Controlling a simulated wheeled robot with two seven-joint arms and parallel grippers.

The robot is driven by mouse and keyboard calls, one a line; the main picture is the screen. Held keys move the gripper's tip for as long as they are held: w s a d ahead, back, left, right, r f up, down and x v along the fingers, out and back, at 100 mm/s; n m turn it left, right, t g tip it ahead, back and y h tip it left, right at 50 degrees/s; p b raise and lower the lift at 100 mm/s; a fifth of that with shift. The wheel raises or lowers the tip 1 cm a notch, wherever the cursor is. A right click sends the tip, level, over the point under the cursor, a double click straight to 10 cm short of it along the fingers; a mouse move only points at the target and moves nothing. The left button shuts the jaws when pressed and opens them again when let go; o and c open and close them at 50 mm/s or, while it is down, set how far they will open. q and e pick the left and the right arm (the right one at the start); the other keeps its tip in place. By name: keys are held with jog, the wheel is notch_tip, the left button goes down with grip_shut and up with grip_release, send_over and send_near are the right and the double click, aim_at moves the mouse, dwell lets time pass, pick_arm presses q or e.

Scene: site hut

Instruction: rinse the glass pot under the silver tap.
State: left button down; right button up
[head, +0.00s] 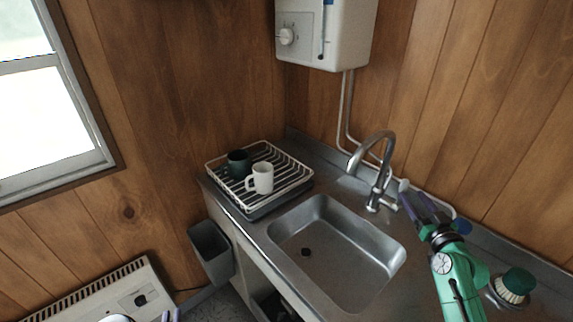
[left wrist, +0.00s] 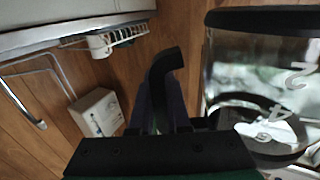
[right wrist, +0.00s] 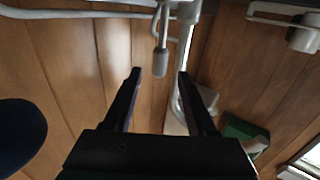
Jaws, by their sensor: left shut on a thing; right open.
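The glass pot (left wrist: 262,75) shows in the left wrist view, clear with a black rim band and pale number marks. My left gripper (left wrist: 165,110) is shut on its black handle (left wrist: 165,66). My right gripper (head: 418,212) is open beside the tap's lever (head: 403,186). In the right wrist view the lever (right wrist: 160,55) appears between the open fingers; contact is not visible.
The steel sink (head: 330,250) is empty. A white dish rack (head: 290,170) with a dark mug (head: 238,163) and a white mug (head: 262,178) stands at its left. A grey bin (head: 210,252) hangs at the counter's side. A green-topped brush (head: 514,285) stands right of my right arm.

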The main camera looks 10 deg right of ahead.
aim_at(406, 189)
jog(key=w, duration=0.4)
jog(key=w+d, duration=0.1)
jog(key=w, duration=0.1)
jog(key=shift+w+p, duration=0.2)
jog(key=shift+p, duration=0.15)
grip_shut()
jog(key=shift+f, duration=0.15)
dwell(0.8)
